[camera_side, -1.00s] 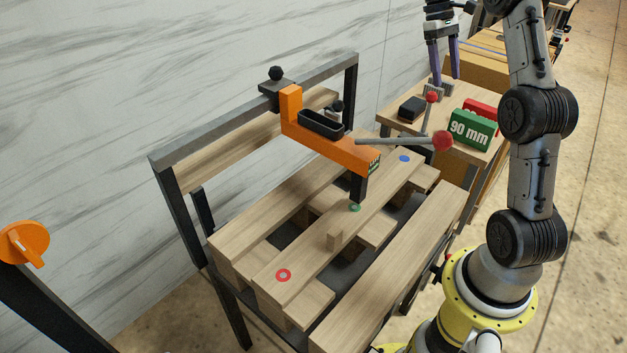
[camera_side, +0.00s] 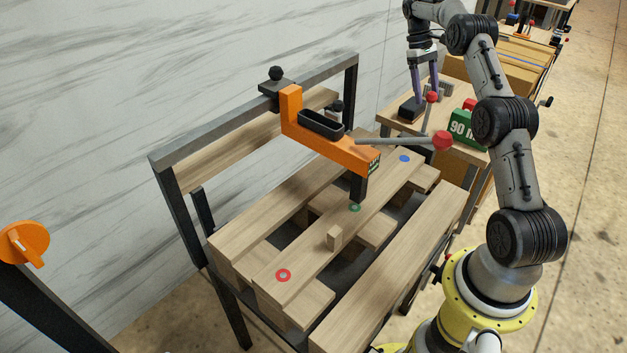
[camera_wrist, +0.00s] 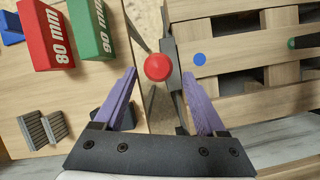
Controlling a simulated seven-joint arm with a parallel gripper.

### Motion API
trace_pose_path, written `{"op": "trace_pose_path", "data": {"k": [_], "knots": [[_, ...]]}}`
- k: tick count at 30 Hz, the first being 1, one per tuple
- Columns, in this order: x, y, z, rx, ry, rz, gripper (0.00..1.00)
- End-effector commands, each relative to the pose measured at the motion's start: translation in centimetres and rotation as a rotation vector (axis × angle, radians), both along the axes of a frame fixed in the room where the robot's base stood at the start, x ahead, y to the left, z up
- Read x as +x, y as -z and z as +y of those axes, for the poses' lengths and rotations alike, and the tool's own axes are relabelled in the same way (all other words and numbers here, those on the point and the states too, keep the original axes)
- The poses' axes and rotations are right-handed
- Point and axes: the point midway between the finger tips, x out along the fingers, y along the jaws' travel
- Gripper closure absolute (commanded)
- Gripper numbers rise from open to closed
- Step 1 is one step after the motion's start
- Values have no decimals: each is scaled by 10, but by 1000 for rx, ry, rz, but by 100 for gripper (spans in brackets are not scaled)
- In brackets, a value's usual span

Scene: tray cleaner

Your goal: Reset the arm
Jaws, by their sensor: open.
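My gripper (camera_side: 425,95), with two purple fingers, hangs over the small side table at the back right. Its fingers are spread, with nothing held between them. In the side view its left fingertip overlaps a small black block (camera_side: 410,109); I cannot tell whether they touch. In the wrist view the fingers of my gripper (camera_wrist: 158,74) frame a red knob (camera_wrist: 158,67), which appears beyond and between the tips. My arm leans up and left from its yellow base.
The orange clamp arm (camera_side: 325,146) stands over a slatted wooden pallet (camera_side: 390,265). A grey lever with a red ball (camera_side: 443,141) sticks out right from it. A green block (camera_side: 462,128) and a red block (camera_wrist: 45,35) sit on the side table (camera_side: 392,122).

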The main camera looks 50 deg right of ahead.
Motion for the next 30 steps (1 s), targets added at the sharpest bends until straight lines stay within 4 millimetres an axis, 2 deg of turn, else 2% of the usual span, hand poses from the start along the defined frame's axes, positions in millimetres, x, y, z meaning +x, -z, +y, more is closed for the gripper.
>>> {"op": "trace_pose_path", "data": {"k": [1,10,22,30], "knots": [[-2,7,0,0,2,1,27],[-38,4,0,-1,2,0,27],[-86,21,1,2,2,1,27],[-97,27,0,0,0,-79,27]]}}
